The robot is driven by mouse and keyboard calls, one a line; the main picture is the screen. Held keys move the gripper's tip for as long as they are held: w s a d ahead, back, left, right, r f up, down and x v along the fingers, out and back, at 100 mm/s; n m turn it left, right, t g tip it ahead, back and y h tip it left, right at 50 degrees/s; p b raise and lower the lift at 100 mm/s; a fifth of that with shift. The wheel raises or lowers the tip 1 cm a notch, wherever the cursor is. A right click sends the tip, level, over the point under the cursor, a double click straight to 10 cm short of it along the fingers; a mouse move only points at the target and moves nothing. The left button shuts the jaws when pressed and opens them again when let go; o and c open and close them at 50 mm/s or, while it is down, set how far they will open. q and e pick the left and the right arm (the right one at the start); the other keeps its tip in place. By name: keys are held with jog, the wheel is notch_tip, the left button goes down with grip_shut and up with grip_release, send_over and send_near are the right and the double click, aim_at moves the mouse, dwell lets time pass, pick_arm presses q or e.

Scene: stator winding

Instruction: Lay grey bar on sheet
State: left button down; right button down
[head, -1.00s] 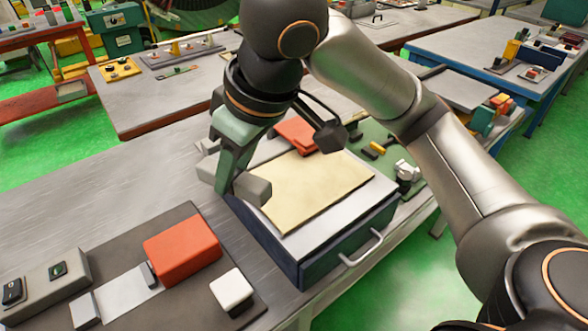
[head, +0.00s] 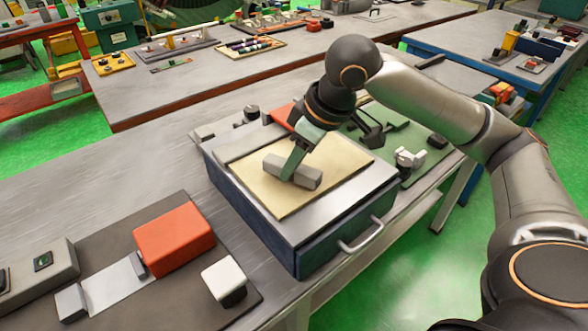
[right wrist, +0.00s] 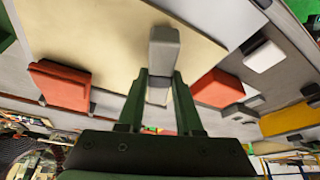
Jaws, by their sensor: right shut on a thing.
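My right gripper (head: 292,168) is shut on the grey bar (head: 309,178) and points down over the cream sheet (head: 342,162). The sheet lies flat on top of the dark blue drawer box. The bar is over the sheet's middle, roughly level; I cannot tell whether it touches the sheet. In the right wrist view the bar (right wrist: 164,55) sits between the green fingers (right wrist: 158,92), with the pale sheet (right wrist: 100,35) behind it. My left gripper is not in view.
The blue box (head: 330,245) has a front handle (head: 362,238). An orange block (head: 174,246) and a white-topped knob (head: 223,277) stand on a dark plate at front left. A green board (head: 425,160) with small parts lies right of the box. The table's left middle is clear.

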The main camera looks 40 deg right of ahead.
jog(key=shift+f, duration=0.5)
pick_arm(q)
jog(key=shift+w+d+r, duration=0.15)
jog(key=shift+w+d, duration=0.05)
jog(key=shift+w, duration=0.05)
pick_arm(e)
jog(key=c, duration=0.6)
grip_release()
jog(key=shift+f, duration=0.1)
pick_arm(q)
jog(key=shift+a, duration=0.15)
jog(key=p, duration=0.1)
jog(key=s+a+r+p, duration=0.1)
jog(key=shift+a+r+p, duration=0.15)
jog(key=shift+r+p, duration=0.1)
jog(key=shift+p, duration=0.1)
pick_arm(e)
jog(key=v, duration=1.2)
jog(key=shift+s, duration=0.1)
